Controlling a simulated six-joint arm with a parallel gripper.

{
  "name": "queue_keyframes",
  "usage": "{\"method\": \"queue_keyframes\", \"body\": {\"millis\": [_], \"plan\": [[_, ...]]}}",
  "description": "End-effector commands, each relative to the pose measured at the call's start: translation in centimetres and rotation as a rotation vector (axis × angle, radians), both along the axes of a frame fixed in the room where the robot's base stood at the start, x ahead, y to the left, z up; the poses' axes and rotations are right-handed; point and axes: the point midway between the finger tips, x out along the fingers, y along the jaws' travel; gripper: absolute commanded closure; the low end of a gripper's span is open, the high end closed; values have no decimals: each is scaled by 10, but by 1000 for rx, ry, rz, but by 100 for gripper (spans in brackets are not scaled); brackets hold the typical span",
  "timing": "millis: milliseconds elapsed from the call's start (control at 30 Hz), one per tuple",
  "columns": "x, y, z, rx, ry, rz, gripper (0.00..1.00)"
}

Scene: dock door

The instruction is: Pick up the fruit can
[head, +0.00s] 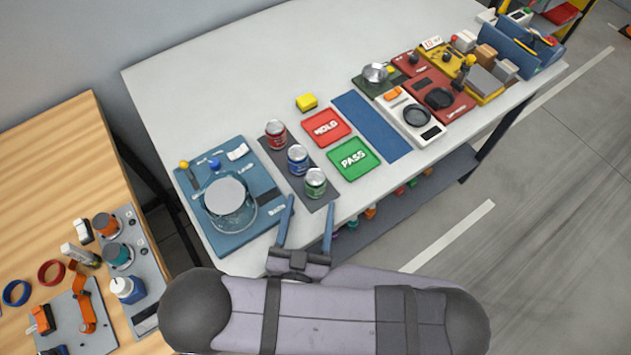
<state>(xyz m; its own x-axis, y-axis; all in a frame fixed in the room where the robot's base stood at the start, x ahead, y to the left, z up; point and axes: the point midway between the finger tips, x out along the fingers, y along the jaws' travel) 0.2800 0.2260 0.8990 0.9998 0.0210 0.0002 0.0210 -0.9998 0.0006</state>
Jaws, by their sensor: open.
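Three small cans stand upright in a row on a dark grey mat (325,200) on the white table. A red can (276,135) is at the back, a blue can (297,159) in the middle and a green can (315,183) at the front. Their labels are too small to read, so I cannot tell which is the fruit can. My gripper (310,202) is open and empty, with its two blue fingers pointing toward the green can at the table's front edge. I cannot tell how high the fingers are above the mat.
A blue board with a glass bowl (230,205) lies left of the mat. Right are a red HOLD plate (326,127), a green PASS plate (354,159) and a blue strip (372,127). A yellow block (307,102) lies behind. The table's back left is clear.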

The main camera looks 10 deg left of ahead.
Motion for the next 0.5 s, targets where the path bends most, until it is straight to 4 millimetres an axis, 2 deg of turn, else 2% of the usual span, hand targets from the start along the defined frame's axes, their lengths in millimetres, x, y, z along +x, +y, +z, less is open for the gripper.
{"method": "queue_keyframes", "body": {"millis": [167, 500], "plan": [[9, -1, 2, 0, -1, -4, 38], [43, -1, 5, 1, 1, -4, 38]]}}
